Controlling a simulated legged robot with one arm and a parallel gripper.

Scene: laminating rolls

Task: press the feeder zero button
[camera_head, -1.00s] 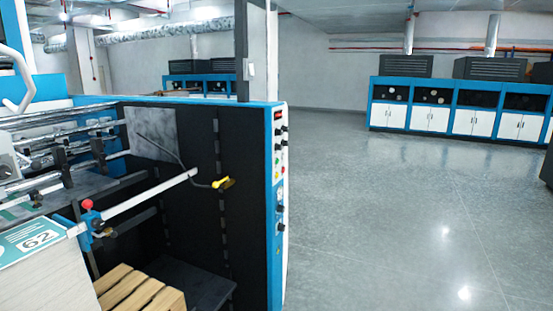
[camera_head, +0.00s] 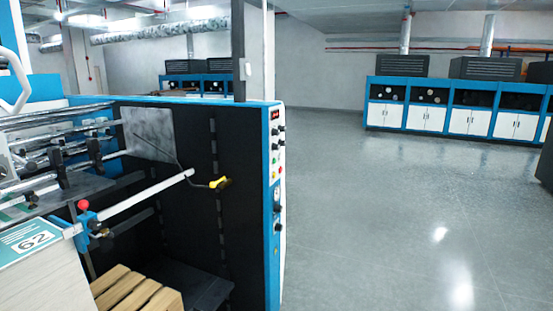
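The laminating machine (camera_head: 192,230) fills the left half of the view, with a dark inner side and a blue edge. Its narrow control panel (camera_head: 278,165) is on the right end, seen at a steep angle. The panel carries a small red display at the top and several black, red, green and white knobs or buttons. I cannot tell which of them is the feeder zero button, and no label is readable. My gripper is not in view.
A paper stack (camera_head: 40,275) and a wooden pallet (camera_head: 135,290) stand at the lower left. A bar with a yellow-handled part (camera_head: 220,183) crosses the machine. Grey floor (camera_head: 390,210) is open to the right. Blue and white cabinets (camera_head: 450,108) line the back.

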